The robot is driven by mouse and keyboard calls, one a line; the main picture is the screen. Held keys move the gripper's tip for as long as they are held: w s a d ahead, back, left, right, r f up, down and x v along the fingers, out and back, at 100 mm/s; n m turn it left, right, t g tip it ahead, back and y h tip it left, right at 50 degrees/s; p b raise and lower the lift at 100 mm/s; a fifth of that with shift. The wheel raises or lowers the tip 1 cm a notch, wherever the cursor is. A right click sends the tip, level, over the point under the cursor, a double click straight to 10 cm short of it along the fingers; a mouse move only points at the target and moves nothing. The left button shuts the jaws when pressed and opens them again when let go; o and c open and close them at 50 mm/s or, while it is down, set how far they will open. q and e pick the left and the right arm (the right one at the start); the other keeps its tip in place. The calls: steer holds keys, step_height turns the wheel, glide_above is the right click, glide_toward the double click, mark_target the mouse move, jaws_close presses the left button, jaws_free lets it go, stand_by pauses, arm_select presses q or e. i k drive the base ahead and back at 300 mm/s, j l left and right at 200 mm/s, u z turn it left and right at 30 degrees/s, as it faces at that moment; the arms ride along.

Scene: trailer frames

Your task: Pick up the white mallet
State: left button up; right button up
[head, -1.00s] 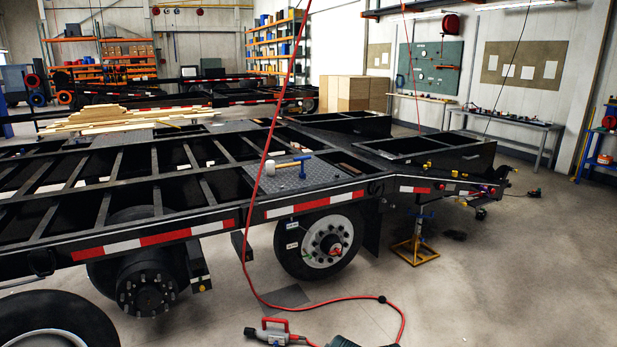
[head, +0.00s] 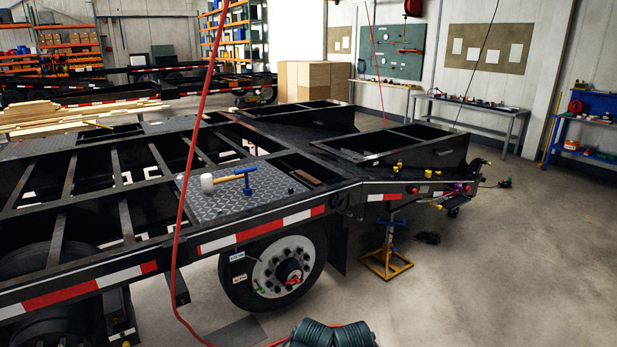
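The white mallet (head: 207,184) lies on a diamond-plate panel (head: 215,207) on top of the black trailer frame. Its pale head is at the left and its light handle runs right toward a blue T-shaped object (head: 247,179). I cannot tell whether the handle touches the blue object. Neither of my grippers is in view.
The trailer's side rail (head: 270,230) with red and white tape stands between me and the panel, above a wheel (head: 280,272). A red cable (head: 190,150) hangs in front. Dark green coils (head: 330,334) are at the bottom edge. Open floor (head: 500,270) is at right.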

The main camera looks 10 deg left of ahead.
mark_target(207, 183)
steer(key=i, duration=2.35)
steer(key=i+l+u, duration=0.15)
steer(key=i, duration=0.85)
steer(key=u, duration=0.2)
